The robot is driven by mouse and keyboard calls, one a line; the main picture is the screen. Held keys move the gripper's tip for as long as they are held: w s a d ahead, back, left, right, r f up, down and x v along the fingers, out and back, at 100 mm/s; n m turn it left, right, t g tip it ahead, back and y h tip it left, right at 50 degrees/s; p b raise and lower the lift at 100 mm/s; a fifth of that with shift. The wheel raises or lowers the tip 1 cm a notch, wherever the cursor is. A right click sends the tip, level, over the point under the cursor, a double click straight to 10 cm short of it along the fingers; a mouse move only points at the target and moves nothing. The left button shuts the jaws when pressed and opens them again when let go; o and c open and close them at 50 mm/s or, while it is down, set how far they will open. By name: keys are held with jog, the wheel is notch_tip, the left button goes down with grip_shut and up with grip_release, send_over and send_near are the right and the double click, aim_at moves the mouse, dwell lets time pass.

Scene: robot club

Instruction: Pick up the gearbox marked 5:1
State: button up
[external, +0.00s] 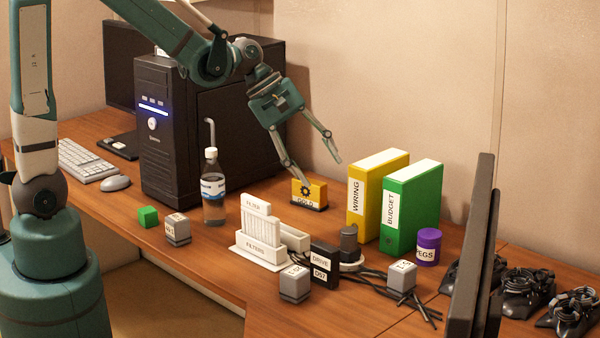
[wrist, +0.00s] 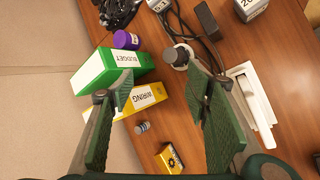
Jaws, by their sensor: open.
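Three small grey gearbox cubes with white labels stand on the desk. One (external: 177,229) is at the left beside the green cube. Another (external: 295,284) is at the front beside the black drive; it shows at the top right of the wrist view (wrist: 251,9), its label starting with 20. The third (external: 402,276) is at the right among cables, cut off at the top of the wrist view (wrist: 158,4). I cannot read a clear 5:1 on any. My gripper (external: 316,172) is open and empty, above the desk near the yellow gear block, away from all three.
Yellow (external: 375,192) and green (external: 411,208) binders stand at the back right, near a purple tin (external: 427,247). A yellow gear block (external: 309,194), white filter holder (external: 262,243), black drive (external: 323,263), bottle (external: 214,190) and monitor edge (external: 473,250) crowd the desk.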

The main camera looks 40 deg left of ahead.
jog(key=w+d+f+n+g+h, duration=0.25)
jog(key=d+f, duration=0.35)
jog(key=d, duration=0.4)
jog(key=n, duration=0.4)
send_near(397, 263)
notch_tip(397, 263, down, 3)
jog(key=w+d, duration=0.2)
jog(key=shift+s+d+f+g+h, duration=0.25)
jog(key=shift+s+d+g, duration=0.15)
jog(key=shift+g, duration=0.25)
jog(key=shift+x, duration=1.35)
jog(key=shift+b+x, duration=1.05)
jog(key=shift+x, duration=1.55)
